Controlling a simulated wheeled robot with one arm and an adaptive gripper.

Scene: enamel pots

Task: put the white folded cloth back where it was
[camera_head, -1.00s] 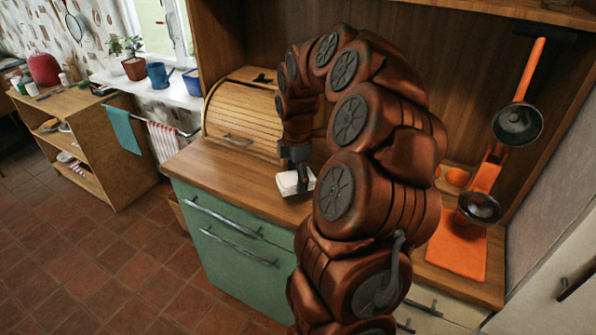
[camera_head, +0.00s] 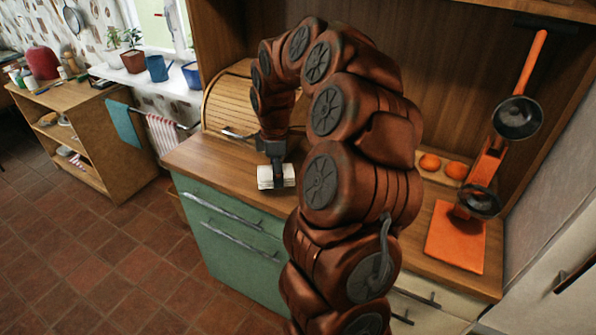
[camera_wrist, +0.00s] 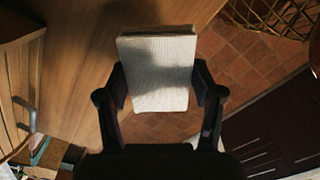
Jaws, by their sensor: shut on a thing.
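The white folded cloth (camera_head: 270,178) is at my gripper (camera_head: 277,155), over the left front part of the wooden counter. In the wrist view the cloth (camera_wrist: 157,75) is a pale, thick folded block. The two dark fingers of my gripper (camera_wrist: 160,90) press on its left and right sides, so the gripper is shut on it. Floor tiles show past the cloth's lower end in the wrist view. I cannot tell whether its underside touches the counter.
The wooden counter (camera_head: 207,160) has free room left of the cloth. A roll-top bread box (camera_head: 228,105) stands behind. An orange board (camera_head: 455,238), two orange round things and black pans are at the right. A lower shelf unit (camera_head: 75,110) and a towel rail are at the left.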

